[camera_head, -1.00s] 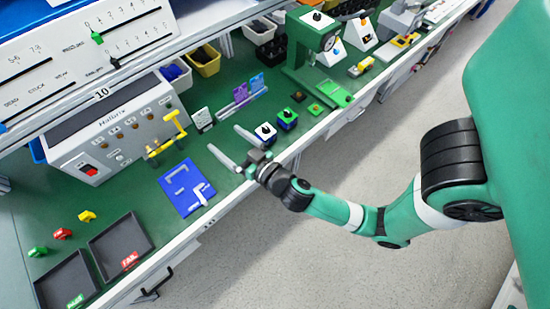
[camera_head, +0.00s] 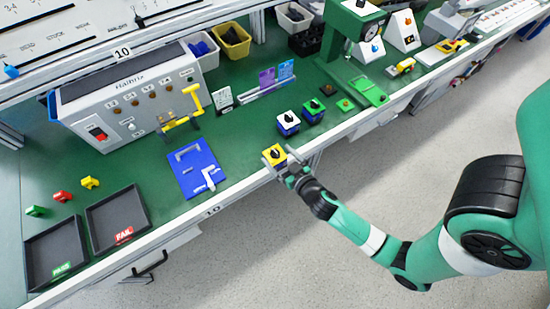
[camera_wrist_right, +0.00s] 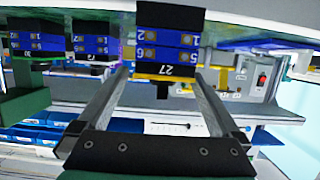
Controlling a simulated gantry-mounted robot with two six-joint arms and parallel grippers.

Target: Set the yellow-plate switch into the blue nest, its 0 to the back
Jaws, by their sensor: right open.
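The yellow-plate switch (camera_head: 274,154) stands near the bench's front edge, with a dark knob on its plate. My right gripper (camera_head: 289,162) is open at the bench edge. In the right wrist view the switch (camera_wrist_right: 167,48) shows upside down, its blue-and-black body marked 27, ahead of and between the two spread fingers; contact cannot be seen. Which way its 0 faces is too small to tell. My left gripper is not in view.
A white-plate switch (camera_head: 287,119) and a green-plate switch (camera_head: 314,108) stand behind and right of the yellow one. A grey control box (camera_head: 130,105) stands behind the nest. Dark trays (camera_head: 118,216) lie at left. Bare green bench separates nest and switch.

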